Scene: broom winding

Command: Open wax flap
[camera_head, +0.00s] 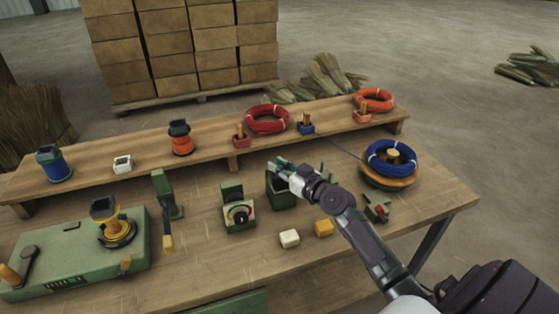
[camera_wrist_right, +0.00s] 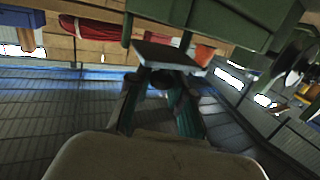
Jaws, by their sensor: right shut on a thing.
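A dark green box (camera_head: 282,193) stands on the workbench, right of centre, under my right gripper. My right gripper (camera_head: 279,167), with teal fingers, is at the top of this box and hides part of it. In the right wrist view, the fingers (camera_wrist_right: 158,88) are shut on a flat grey flap (camera_wrist_right: 170,54) beside green box parts (camera_wrist_right: 205,20). How far the flap is open cannot be told. A white block (camera_head: 289,238) and a yellow block (camera_head: 324,228) lie on the bench in front of the box. My left gripper is not in view.
A green device with a dial (camera_head: 238,213) stands left of the box. A blue cord coil (camera_head: 391,158) sits on a round wooden stand at the right, its line running left. A raised shelf (camera_head: 215,166) with spools and red coils (camera_head: 267,119) runs behind.

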